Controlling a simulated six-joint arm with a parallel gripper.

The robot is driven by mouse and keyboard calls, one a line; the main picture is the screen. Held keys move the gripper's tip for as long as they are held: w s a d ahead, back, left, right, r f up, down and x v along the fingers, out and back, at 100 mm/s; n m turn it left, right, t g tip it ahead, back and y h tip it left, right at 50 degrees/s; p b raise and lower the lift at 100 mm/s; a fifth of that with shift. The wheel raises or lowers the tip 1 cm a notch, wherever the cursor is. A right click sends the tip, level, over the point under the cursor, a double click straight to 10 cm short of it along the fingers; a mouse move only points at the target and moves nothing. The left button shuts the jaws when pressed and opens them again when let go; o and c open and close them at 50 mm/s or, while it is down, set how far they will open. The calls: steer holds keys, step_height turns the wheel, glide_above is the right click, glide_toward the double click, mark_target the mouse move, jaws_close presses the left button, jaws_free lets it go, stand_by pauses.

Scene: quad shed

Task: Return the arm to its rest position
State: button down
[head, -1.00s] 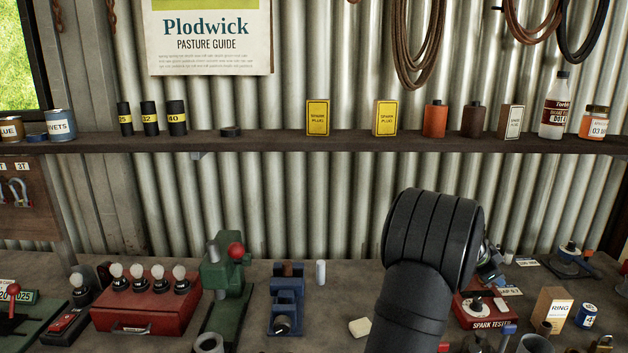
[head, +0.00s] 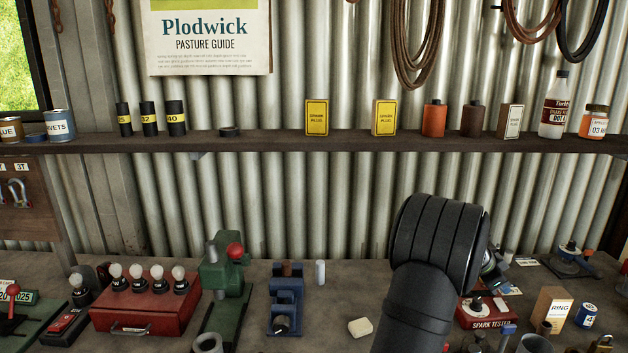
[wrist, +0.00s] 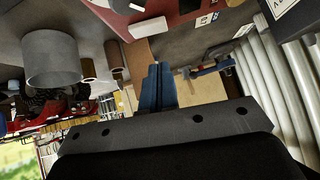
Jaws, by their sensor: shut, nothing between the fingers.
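My black arm (head: 425,275) rises from the bottom of the head view, right of centre, and its thick rounded joint stands above the bench. It hides most of my gripper there. In the wrist view my gripper (wrist: 156,72) shows as two blue fingers pressed together beyond a dark bracket, with nothing between them. The fingers appear clear of the objects beyond them.
The bench holds a red spark tester (head: 487,309), a ring box (head: 552,308), a blue device (head: 286,300), a green press (head: 226,290) and a red bulb box (head: 145,308). A pale block (head: 360,327) lies left of my arm. A shelf (head: 270,143) runs along the back wall.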

steer(key=v, duration=1)
steer(key=shift+w, duration=0.2)
steer(key=shift+r, duration=0.15)
steer(key=x, duration=0.9)
steer(key=shift+w+d, duration=0.1)
steer(key=f, duration=0.3)
steer(key=shift+w+d+f, duration=0.25)
steer(key=shift+w+f, duration=0.05)
steer(key=shift+f, duration=0.55)
steer(key=shift+w, duration=0.15)
